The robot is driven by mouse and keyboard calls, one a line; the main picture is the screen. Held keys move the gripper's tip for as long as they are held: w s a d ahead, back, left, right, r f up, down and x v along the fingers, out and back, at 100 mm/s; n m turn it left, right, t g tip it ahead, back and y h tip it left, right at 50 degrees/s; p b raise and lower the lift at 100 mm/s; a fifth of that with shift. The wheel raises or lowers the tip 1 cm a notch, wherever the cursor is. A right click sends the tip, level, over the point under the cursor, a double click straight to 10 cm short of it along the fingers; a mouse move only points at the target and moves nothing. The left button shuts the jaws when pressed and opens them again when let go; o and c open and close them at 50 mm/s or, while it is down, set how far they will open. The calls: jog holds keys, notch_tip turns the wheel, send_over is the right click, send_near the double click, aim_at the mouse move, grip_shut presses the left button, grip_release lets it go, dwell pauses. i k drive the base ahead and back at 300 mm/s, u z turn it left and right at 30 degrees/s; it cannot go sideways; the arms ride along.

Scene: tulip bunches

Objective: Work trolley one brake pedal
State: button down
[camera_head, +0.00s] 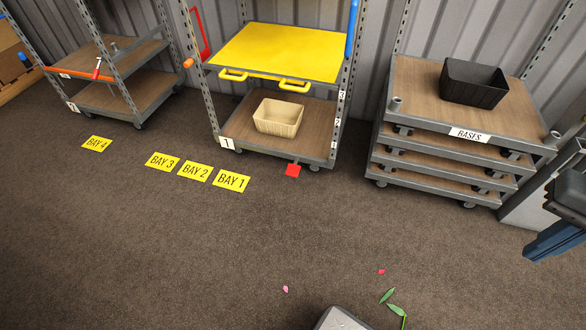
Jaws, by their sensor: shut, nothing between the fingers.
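Trolley one (232,149) stands at the back middle, with a "1" plate at its lower left front corner. My gripper (530,254) shows at the right edge, dark with blue fingers that lie together, empty. It is well to the right of the pedal and apart from it.
Trolley one holds a cream crate (278,122) under a yellow shelf (285,50). A stack of bases (455,150) with a black crate (474,83) stands right; another trolley (110,95) stands left. Yellow bay markers (231,181) lie in front.

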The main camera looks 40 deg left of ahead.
aim_at(293, 170)
jog(key=u, duration=0.55)
jog(key=i, duration=0.85)
jog(key=u, duration=0.7)
